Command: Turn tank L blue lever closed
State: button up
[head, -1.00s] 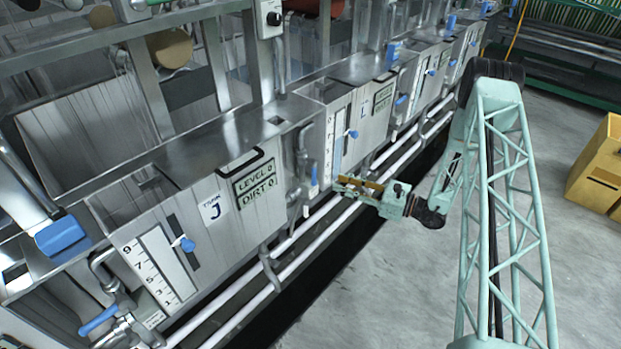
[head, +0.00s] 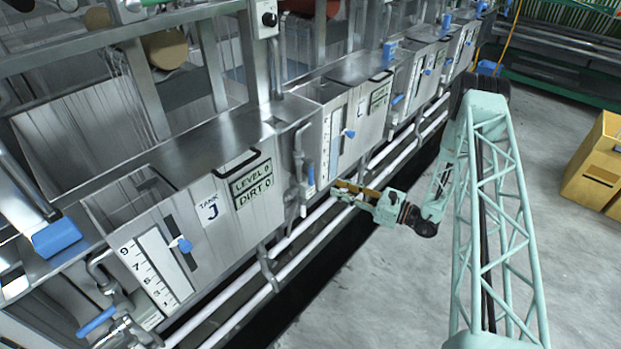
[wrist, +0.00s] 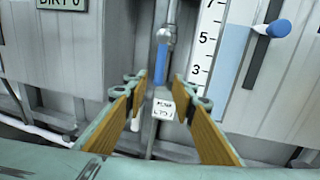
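The tank L blue lever (head: 310,173) is on the pipe at the left side of the tank marked L (head: 362,112). In the wrist view the blue lever (wrist: 161,64) hangs upright below a metal valve, above a white tag (wrist: 163,106). My gripper (head: 337,190) is in front of and slightly below the lever. In the wrist view my gripper (wrist: 160,88) is open, with its two wood-coloured fingers on either side of the tag and nothing between them. The lever appears beyond the fingertips, not touched.
White pipes (head: 235,320) run low along the tanks. The grey floor (head: 390,290) is clear; yellow boxes (head: 595,165) stand right.

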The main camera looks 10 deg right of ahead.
aim_at(310, 177)
jog(key=shift+b+x, duration=1)
jog(key=shift+x, duration=5.65)
jog(key=shift+c, duration=0.7)
grip_shut()
